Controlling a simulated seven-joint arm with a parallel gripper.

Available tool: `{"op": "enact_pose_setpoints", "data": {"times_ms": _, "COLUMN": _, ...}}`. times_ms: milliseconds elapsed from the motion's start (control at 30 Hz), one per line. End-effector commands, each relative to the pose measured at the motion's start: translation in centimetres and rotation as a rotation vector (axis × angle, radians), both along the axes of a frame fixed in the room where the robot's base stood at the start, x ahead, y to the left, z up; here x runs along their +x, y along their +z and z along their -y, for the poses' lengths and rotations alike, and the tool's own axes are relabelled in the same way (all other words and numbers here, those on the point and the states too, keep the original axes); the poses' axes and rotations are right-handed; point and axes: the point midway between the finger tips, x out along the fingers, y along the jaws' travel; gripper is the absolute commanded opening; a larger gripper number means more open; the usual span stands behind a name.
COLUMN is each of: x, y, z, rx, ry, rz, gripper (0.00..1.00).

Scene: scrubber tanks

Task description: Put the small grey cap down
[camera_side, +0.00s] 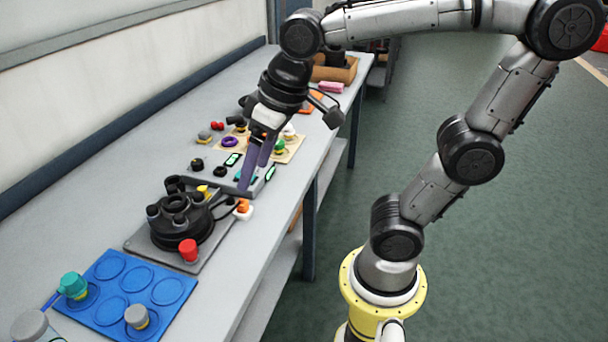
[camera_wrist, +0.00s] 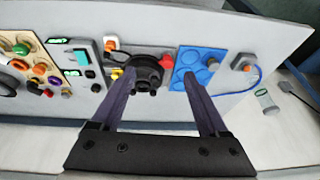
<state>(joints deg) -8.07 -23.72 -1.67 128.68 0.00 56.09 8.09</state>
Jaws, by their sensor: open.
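A small grey cap (camera_side: 136,315) with a yellowish base stands upright on the near front part of the blue mat (camera_side: 108,268), on one of its round marks. In the wrist view nothing is held between the fingers (camera_wrist: 160,76).
A black round housing (camera_side: 178,222) on a grey plate, with a red cap (camera_side: 188,250), stands between mat and gripper. A teal cap (camera_side: 73,285) is on the mat's left. A panel with coloured knobs (camera_wrist: 40,65) lies farther along. The bench's front edge has bare strips.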

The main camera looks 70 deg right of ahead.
Motion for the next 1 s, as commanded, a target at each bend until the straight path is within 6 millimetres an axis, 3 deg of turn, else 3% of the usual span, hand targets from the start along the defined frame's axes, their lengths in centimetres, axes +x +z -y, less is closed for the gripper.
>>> {"op": "enact_pose_setpoints", "data": {"times_ms": 100, "x": -3.6, "y": -1.0, "z": 1.9, "rx": -0.017, "ry": -0.011, "rz": 0.065, "gripper": 0.78}}
{"op": "enact_pose_setpoints", "data": {"times_ms": 300, "x": -6.7, "y": -2.8, "z": 3.2, "rx": -0.043, "ry": -0.013, "rz": 0.125, "gripper": 0.78}}
{"op": "enact_pose_setpoints", "data": {"times_ms": 1000, "x": -7.3, "y": -3.1, "z": 3.4, "rx": -0.049, "ry": -0.012, "rz": 0.135, "gripper": 0.78}}
